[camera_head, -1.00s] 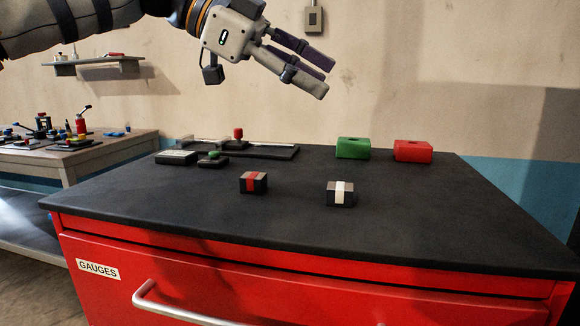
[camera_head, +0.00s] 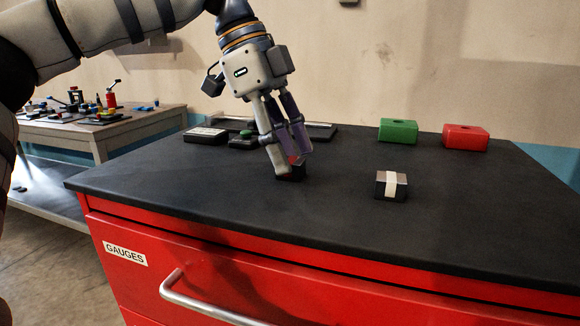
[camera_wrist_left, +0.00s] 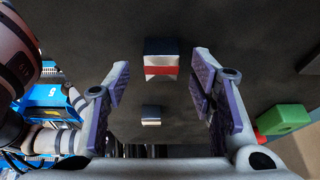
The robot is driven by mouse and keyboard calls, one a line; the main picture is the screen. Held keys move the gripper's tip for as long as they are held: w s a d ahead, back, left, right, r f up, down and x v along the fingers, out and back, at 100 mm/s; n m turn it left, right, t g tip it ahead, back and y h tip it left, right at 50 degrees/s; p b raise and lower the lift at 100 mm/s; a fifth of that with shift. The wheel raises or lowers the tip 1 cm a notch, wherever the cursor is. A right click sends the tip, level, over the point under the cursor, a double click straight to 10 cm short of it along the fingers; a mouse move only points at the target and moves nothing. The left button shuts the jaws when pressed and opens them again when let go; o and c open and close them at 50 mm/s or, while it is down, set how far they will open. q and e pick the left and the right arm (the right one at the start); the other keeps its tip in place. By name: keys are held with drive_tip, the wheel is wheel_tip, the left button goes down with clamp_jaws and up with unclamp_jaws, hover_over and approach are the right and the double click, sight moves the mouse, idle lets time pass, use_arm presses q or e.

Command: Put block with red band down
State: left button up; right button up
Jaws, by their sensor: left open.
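The block with red band (camera_head: 291,174) is on the dark top of the red cabinet, mostly hidden behind my left fingers in the head view. In the left wrist view the red-banded block (camera_wrist_left: 161,70) shows in line with the gap between the fingertips, with clear space on both sides. My left gripper (camera_head: 287,163) is open and points down at the block; its spread fingers show in the wrist view (camera_wrist_left: 162,75). A block with a white band (camera_head: 391,186) sits to the right, apart from the gripper. My right gripper is not in view.
A green box (camera_head: 398,130) and a red box (camera_head: 466,137) stand at the back right. Dark gauge pieces (camera_head: 206,135) lie at the back left. The cabinet top (camera_head: 230,195) is clear at the front. A cluttered bench (camera_head: 90,130) stands left.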

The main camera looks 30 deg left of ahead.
use_arm(q)
drive_tip(key=shift+w+d+f, duration=0.1)
drive_tip(key=shift+d+f, duration=0.05)
drive_tip(key=shift+f, duration=0.3)
clamp_jaws()
drive_tip(key=shift+r, duration=0.15)
